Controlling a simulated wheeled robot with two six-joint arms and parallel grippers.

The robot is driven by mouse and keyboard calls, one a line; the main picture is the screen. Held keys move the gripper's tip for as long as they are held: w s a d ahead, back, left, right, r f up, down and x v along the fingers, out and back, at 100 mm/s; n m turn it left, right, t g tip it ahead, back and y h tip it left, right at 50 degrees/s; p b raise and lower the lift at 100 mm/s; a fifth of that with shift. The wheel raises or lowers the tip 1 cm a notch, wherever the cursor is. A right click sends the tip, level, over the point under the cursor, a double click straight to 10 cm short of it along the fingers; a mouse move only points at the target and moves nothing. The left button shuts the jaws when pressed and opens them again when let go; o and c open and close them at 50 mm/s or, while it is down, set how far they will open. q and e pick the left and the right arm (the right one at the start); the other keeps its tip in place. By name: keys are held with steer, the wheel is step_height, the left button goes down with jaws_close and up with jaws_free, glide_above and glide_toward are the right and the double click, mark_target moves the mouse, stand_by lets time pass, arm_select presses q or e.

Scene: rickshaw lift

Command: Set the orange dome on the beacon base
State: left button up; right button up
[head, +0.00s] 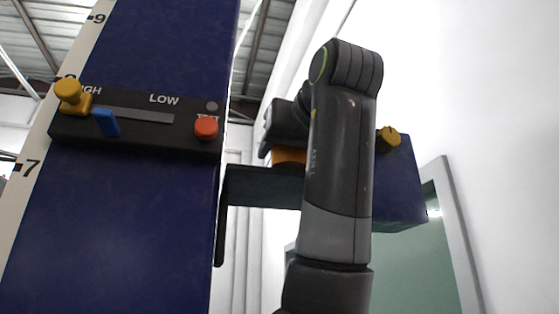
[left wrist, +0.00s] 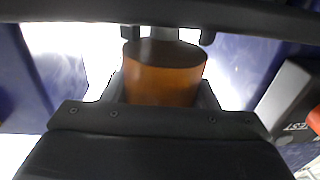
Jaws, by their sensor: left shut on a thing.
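The orange dome (head: 289,156) shows as an orange band just above a dark shelf bracket (head: 262,187) in the head view. In the left wrist view the dome (left wrist: 164,78) fills the middle, between my fingers. My left gripper (head: 284,122) is shut on it, mostly hidden behind my own arm. Whether the dome touches the bracket or is a little above it I cannot tell. I cannot make out the beacon base apart from the bracket; that spot is partly hidden by the arm. My right gripper is not in view.
A tall blue post (head: 110,220) stands at left, with a black control panel (head: 140,118) carrying a yellow knob (head: 69,91), a blue lever (head: 106,122) and a red button (head: 206,128). A blue box (head: 402,185) with a yellow knob (head: 388,138) sits right of the arm.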

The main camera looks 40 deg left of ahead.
mark_target(280, 166)
arm_select(q)
steer(key=shift+w+a+r+p, duration=0.2)
steer(key=shift+w+a+p, duration=0.15)
steer(key=shift+a+p, duration=0.15)
steer(key=shift+w+a+r+p, duration=0.15)
steer(key=shift+w+a+p, duration=0.2)
steer(key=shift+a, duration=0.25)
steer(key=shift+w+a+f, duration=0.2)
steer(key=shift+f, duration=0.3)
steer(key=shift+w+a+f, duration=0.15)
steer(key=shift+f, duration=0.3)
steer(key=shift+w+f, duration=0.1)
steer(key=shift+f, duration=0.05)
steer(key=shift+s+d, duration=0.25)
steer(key=shift+f+b, duration=0.25)
steer(key=shift+b, duration=0.05)
steer(key=o, duration=1)
steer(key=shift+w+a, duration=0.1)
steer(key=shift+a, duration=0.05)
steer(key=shift+c, duration=0.2)
steer(key=shift+r, duration=0.15)
